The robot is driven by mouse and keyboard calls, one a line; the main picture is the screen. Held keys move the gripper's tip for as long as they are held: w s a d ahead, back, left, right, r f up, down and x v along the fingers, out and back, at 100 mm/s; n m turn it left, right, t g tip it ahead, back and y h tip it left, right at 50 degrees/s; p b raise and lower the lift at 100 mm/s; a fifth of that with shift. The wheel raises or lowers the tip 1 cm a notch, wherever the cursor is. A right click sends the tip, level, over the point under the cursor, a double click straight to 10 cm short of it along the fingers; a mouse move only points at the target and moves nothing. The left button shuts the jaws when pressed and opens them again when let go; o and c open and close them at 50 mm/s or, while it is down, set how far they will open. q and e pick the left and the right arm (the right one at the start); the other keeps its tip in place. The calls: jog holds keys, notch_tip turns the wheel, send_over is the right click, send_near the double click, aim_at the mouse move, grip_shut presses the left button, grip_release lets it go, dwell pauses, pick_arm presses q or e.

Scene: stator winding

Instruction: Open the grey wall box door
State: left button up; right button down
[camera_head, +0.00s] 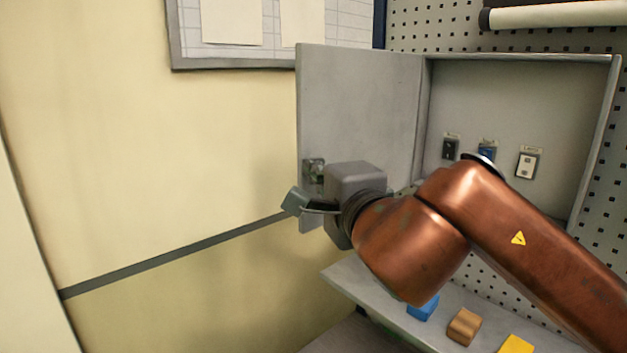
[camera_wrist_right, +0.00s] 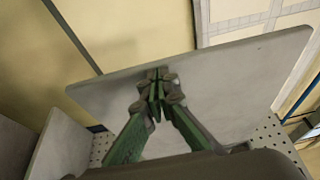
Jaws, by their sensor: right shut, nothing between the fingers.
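The grey wall box (camera_head: 520,95) hangs on a pegboard. Its door (camera_head: 360,105) is hinged on the box's left side and stands wide open, swung out to the left, so the inside shows. A small latch (camera_head: 314,170) sits near the door's free edge. My right gripper (camera_head: 296,202) is at the lower free edge of the door, in front of its inner face. In the right wrist view its green fingers (camera_wrist_right: 157,84) are shut together with nothing between them, against the grey door panel (camera_wrist_right: 235,85). Whether they touch it I cannot tell. My left gripper is out of view.
Inside the box are small switches or sockets (camera_head: 527,163), partly behind my right arm. Below is a shelf (camera_head: 365,285) with a blue block (camera_head: 423,308), a brown block (camera_head: 464,326) and a yellow block (camera_head: 516,344). A framed board (camera_head: 270,63) hangs behind the door. The wall at left is clear.

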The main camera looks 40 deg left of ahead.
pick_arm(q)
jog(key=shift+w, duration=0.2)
pick_arm(e)
jog(key=shift+a, duration=0.35)
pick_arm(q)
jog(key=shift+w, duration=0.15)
pick_arm(e)
jog(key=shift+s+d, duration=0.1)
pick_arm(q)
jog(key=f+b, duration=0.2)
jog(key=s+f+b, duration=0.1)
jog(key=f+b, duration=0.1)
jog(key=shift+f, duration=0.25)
pick_arm(e)
jog(key=s+d, duration=0.5)
jog(key=s, duration=0.5)
jog(key=shift+s, duration=0.15)
jog(key=shift+d, duration=0.1)
